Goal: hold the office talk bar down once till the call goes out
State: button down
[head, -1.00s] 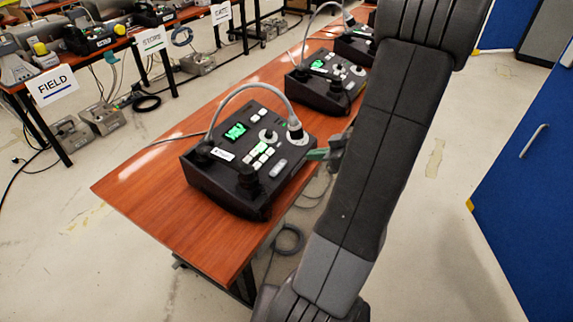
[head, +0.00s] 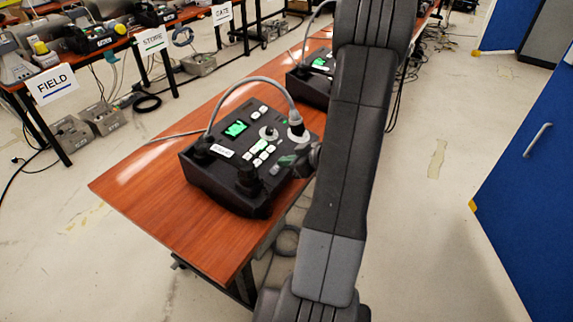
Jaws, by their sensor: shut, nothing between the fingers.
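The nearest paging console (head: 222,187) is a black box on the wooden table, with a lit green screen (head: 236,129), knobs, several pale keys and a small white label (head: 223,152) too small to read. A pale bar-like key (head: 275,170) sits near its right front edge; I take it as the talk bar, but cannot confirm this is the office console. My gripper (head: 286,161) is shut and empty, with its greenish tips over the console's right side, close to that bar. Whether the tips touch anything cannot be told.
My arm hides part of the table's right side and a second console (head: 309,86) farther back. A grey cable (head: 250,82) arches over the near console. Another table at the back left carries FIELD (head: 51,85), STORE (head: 151,41) and GATE (head: 222,14) signs. A blue cabinet (head: 525,190) stands right.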

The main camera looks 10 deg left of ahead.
jog(key=shift+f, duration=0.3)
